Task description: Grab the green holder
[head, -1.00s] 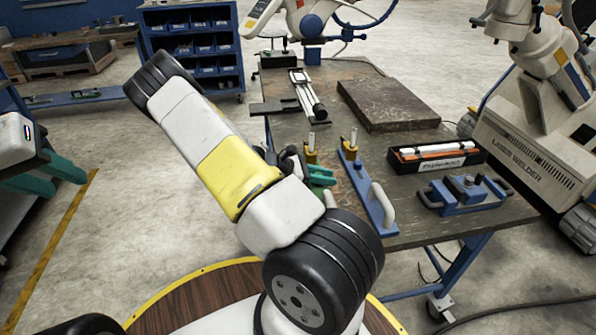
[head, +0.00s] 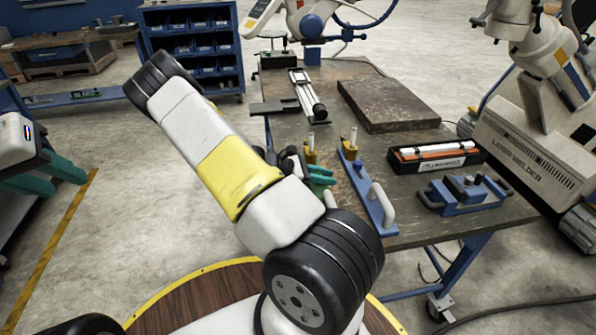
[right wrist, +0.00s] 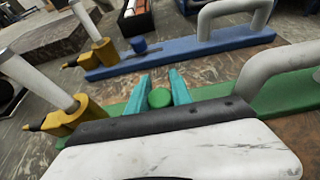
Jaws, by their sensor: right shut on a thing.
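The green holder has a long green base (right wrist: 292,93), a pale handle and a yellow clamp (right wrist: 82,115) with a pale rod. In the head view my arm hides most of it; its yellow clamp (head: 310,157) shows beside the blue holder. My right gripper (head: 320,177) is down at the green holder. In the right wrist view its teal fingers (right wrist: 162,86) stand either side of the holder's round green knob (right wrist: 160,98) and are shut on it. The holder rests on the table. My left gripper (head: 68,184) is at the far left, off the table, fingers apart and empty.
A blue holder (head: 366,188) lies just right of the green one on the table (head: 345,88). A blue fixture (head: 466,194), an open black case (head: 405,165) and a dark stone slab (head: 388,103) are further right and back. A laser welder (head: 520,160) stands beyond the right edge.

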